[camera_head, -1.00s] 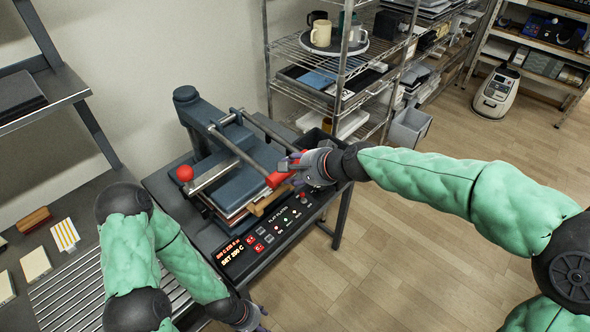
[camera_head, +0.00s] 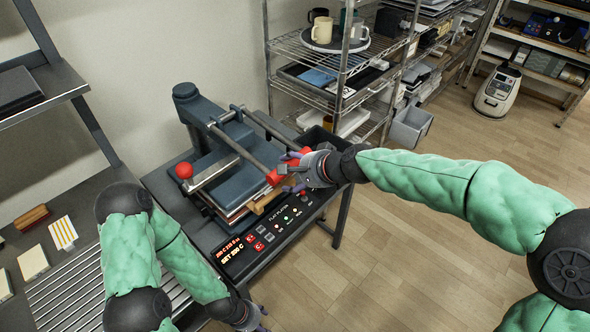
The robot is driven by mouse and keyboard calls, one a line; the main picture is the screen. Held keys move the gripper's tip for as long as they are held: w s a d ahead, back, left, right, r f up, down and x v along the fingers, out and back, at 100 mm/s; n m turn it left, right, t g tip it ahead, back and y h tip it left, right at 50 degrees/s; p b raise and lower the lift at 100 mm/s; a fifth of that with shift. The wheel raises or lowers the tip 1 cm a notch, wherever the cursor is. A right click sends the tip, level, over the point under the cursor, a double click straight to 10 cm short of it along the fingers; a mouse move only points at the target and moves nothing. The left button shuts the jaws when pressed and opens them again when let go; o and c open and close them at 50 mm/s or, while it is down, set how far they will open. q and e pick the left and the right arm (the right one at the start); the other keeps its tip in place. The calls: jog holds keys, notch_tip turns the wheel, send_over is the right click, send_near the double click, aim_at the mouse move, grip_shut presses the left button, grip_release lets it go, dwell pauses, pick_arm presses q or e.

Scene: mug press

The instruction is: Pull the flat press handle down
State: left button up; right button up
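The flat press (camera_head: 235,184) stands on a dark table, its dark upper plate above a light-edged stack. My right gripper (camera_head: 290,172) is at this red front part. Its fingers look spread, one above and one below, and partly hide the red part. Whether they touch it I cannot tell. My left gripper (camera_head: 256,322) hangs low at the bottom edge, away from the press, partly cut off. Its finger opening is not clear.
A control panel (camera_head: 265,238) with lit digits is on the press front. A red ball knob (camera_head: 184,170) is at its left. A wire shelf (camera_head: 320,60) with mugs stands behind. Wooden floor (camera_head: 400,255) is clear at the right. A slatted rack (camera_head: 75,295) is at lower left.

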jog(key=shift+s+d+r, duration=0.1)
jog(key=shift+r, duration=0.15)
jog(key=v, duration=1.1)
jog(key=shift+s+d+r, duration=0.2)
jog(key=shift+d+r, duration=0.05)
jog(key=shift+r, duration=0.05)
jog(key=shift+f, duration=0.1)
dwell(1.1)
notch_tip(320, 180, down, 29)
jog(key=s+d+n+g+h+p, duration=0.1)
jog(key=d+n+g+h, duration=0.1)
jog(key=n+g+h, duration=0.1)
jog(key=s+f+n+g+p, duration=0.1)
jog(key=s+f+n+g, duration=0.2)
jog(key=s+f, duration=1.4)
jog(key=shift+a+f+g, duration=0.2)
jog(key=shift+f+g, duration=0.1)
jog(key=shift+f, duration=0.35)
